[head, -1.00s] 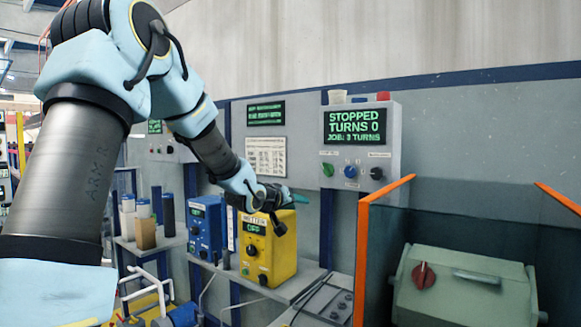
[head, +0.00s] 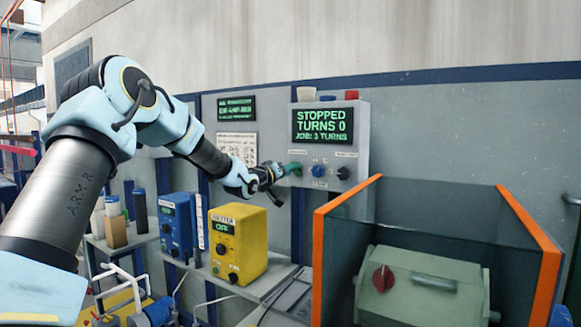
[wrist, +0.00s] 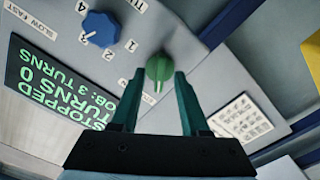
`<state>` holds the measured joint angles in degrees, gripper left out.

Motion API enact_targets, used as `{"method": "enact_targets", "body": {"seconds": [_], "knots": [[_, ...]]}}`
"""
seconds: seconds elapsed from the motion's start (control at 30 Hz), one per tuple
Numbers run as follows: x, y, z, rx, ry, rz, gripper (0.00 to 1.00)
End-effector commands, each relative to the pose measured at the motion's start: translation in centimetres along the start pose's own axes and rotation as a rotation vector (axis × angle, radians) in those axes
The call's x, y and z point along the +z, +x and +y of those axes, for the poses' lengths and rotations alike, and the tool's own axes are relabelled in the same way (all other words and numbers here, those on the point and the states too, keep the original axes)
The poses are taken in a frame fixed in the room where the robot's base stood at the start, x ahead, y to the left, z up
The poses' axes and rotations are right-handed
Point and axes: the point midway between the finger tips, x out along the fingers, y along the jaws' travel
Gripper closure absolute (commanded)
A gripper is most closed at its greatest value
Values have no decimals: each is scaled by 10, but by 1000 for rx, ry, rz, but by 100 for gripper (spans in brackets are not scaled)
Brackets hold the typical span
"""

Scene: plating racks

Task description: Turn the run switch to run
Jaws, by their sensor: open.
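The control box (head: 357,150) on the wall has a screen (head: 322,125) reading STOPPED, TURNS 0, JOB: 3 TURNS. The run switch is the green knob (wrist: 159,68), at the box's left side. In the head view my gripper (head: 290,168) is at that knob and mostly hides it. In the wrist view my open gripper (wrist: 157,88) has one finger on each side of the green knob's lower part. I cannot tell whether the fingers touch it. The label by the knob is partly hidden by a finger.
A blue knob (head: 318,171) with numbers and a black knob (head: 343,173) sit right of the switch. A yellow box (head: 238,243) and a blue box (head: 178,226) stand on the shelf below. An orange-edged guard (head: 345,230) surrounds a green machine with a red knob (head: 383,279).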

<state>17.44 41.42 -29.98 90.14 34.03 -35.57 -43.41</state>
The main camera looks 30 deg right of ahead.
Motion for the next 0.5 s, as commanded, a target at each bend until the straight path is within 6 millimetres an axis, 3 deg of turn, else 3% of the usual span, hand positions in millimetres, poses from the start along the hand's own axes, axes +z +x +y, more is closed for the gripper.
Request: {"method": "enact_targets", "body": {"seconds": [0.4, 0.5], "knots": [[1, 9, 0, -1, 1, 0, 55], [0, 9, 0, -1, 1, 0, 66]]}}
